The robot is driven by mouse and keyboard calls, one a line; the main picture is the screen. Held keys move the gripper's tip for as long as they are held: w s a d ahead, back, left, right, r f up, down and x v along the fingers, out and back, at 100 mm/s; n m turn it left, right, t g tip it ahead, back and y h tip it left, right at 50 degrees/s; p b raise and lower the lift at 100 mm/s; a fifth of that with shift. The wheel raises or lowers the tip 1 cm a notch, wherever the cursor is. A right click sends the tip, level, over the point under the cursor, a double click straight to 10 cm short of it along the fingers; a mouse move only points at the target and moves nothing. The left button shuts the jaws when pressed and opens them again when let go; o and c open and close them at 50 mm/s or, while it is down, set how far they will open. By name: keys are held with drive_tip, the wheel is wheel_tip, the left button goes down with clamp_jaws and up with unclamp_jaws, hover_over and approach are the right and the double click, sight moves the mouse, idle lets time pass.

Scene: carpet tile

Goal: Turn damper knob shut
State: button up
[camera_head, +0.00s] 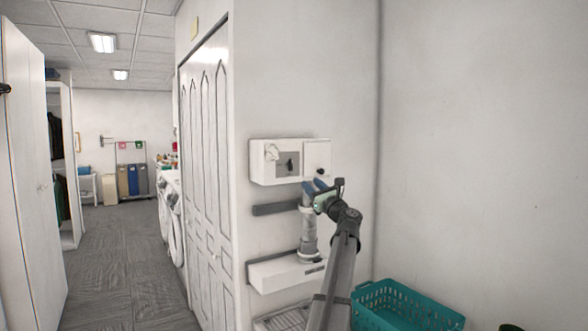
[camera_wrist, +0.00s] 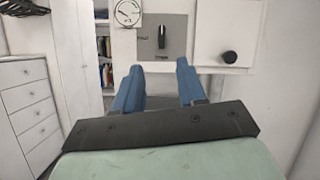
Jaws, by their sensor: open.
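A white wall box (camera_head: 267,175) carries a grey plate (camera_head: 280,158) with a black elongated knob (camera_head: 290,164), taken as the damper knob. In the wrist view the knob (camera_wrist: 162,37) stands roughly upright on its grey plate (camera_wrist: 176,52), with small dark lettering at its left too small to read. My gripper (camera_wrist: 159,67) is open, its two blue fingers apart and nothing between them. The knob shows just beyond and above the fingertips, apart from them. In the head view my gripper (camera_head: 312,186) is in front of the box's lower right part.
Right of the plate is a white panel (camera_wrist: 215,30) with a round black knob (camera_wrist: 229,57). A round dial (camera_wrist: 128,12) is at its left. Below the box are a grey wall strip (camera_head: 275,208) and a white ledge (camera_head: 268,273). A teal basket (camera_head: 405,307) stands at lower right.

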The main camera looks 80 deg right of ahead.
sight(292, 165)
drive_tip(key=w+d+r, duration=0.1)
drive_tip(key=w+d, duration=0.2)
drive_tip(key=w+d+r+m, duration=0.1)
drive_tip(key=w+d+r, duration=0.1)
drive_tip(key=w+d, duration=0.1)
drive_tip(key=w+d+r+m, duration=0.1)
drive_tip(key=w+d+r, duration=0.1)
drive_tip(key=w+d, duration=0.1)
drive_tip(key=shift+d+r, duration=0.1)
drive_tip(key=shift+r, duration=0.05)
idle(0.5)
clamp_jaws()
idle(0.3)
